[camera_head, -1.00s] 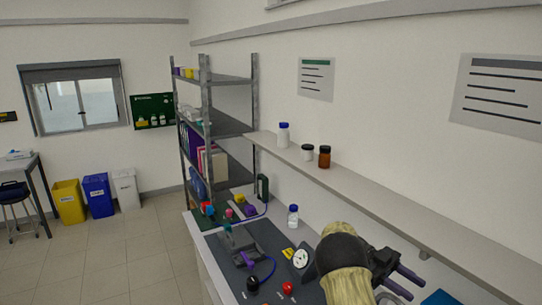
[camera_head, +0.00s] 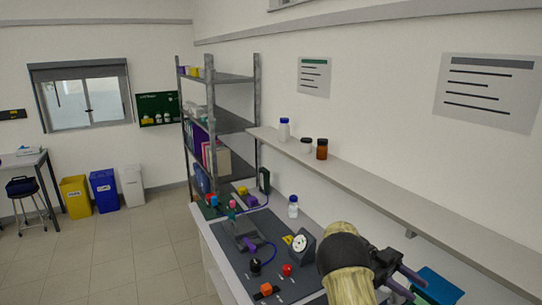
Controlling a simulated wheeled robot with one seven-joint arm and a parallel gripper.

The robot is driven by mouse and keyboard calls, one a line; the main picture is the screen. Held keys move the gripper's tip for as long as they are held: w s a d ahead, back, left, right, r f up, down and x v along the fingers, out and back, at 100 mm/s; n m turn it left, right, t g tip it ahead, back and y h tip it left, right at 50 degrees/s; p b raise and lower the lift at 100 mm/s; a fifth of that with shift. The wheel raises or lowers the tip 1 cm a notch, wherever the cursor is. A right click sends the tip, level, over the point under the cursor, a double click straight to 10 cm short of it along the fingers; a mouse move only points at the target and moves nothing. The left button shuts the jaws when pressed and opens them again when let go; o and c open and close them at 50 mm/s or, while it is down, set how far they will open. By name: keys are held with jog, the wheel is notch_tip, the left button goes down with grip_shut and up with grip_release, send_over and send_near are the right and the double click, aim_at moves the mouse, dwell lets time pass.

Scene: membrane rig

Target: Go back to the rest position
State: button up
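My gripper (camera_head: 405,284) is at the lower right of the head view, at the end of my arm, over the right part of the bench. Its two dark fingers stand apart with nothing seen between them, though its near side is partly hidden by my arm. The membrane rig's dark panel (camera_head: 228,260) lies on the bench to the left of my arm. On it are a round gauge (camera_head: 300,243), a black knob (camera_head: 254,266), a red knob (camera_head: 287,270), an orange block (camera_head: 266,290) and a purple part (camera_head: 249,244) with a blue tube.
A wall shelf (camera_head: 400,213) with several bottles runs above the bench. A white bottle with a blue cap (camera_head: 293,207) stands on the bench. A blue object (camera_head: 438,287) lies right of my gripper. A grey rack (camera_head: 212,130) stands behind.

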jog(key=w+d+n+t+h+b, duration=0.55)
jog(key=w+d+n+t, duration=0.45)
jog(key=t, duration=0.7)
jog(key=a+f+n+t+y+b, duration=0.2)
jog(key=a+f+n+t+y, duration=0.3)
jog(key=a, duration=0.4)
jog(key=a+f+n+t+y+b, duration=0.2)
jog(key=a+f+n+t+y, duration=0.1)
jog(key=a+n+y, duration=0.45)
jog(key=s+a+f+n+g+y+b, duration=0.1)
jog(key=s+a+f+n+g, duration=0.1)
jog(key=s, duration=0.6)
jog(key=s+a+f+n+g+y+b, duration=0.1)
jog(key=s+a+f+n+g, duration=0.2)
jog(key=s+a+f, duration=0.2)
jog(key=s+a+f+n+g+y+b, duration=0.1)
jog(key=s+a+f+n+g, duration=0.1)
jog(key=s, duration=0.9)
jog(key=a+f+n, duration=0.1)
jog(key=a, duration=0.1)
jog(key=shift+s+a+f+b, duration=0.3)
jog(key=shift+s+a+b, duration=0.1)
